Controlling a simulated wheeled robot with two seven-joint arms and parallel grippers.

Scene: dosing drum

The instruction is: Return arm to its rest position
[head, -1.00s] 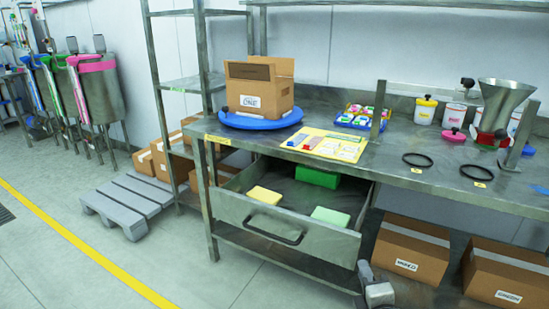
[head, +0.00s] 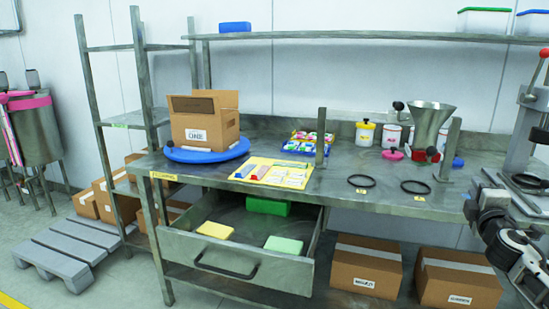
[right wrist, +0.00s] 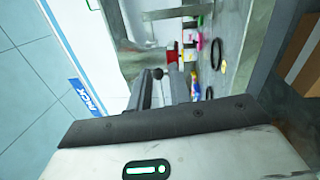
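My right gripper (head: 482,203) is at the right of the head view, in front of the bench's front edge, with my arm below it. In the right wrist view its two dark fingers (right wrist: 163,92) stand apart with a gap and nothing held between them. My left gripper is not in view.
The steel bench (head: 340,190) holds a cardboard box (head: 205,133) on a blue turntable (head: 207,154), a yellow sheet (head: 272,173), jars, black rings (head: 361,181) and a metal hopper (head: 430,122). An open drawer (head: 235,258) juts out below. Cartons (head: 365,268) sit underneath.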

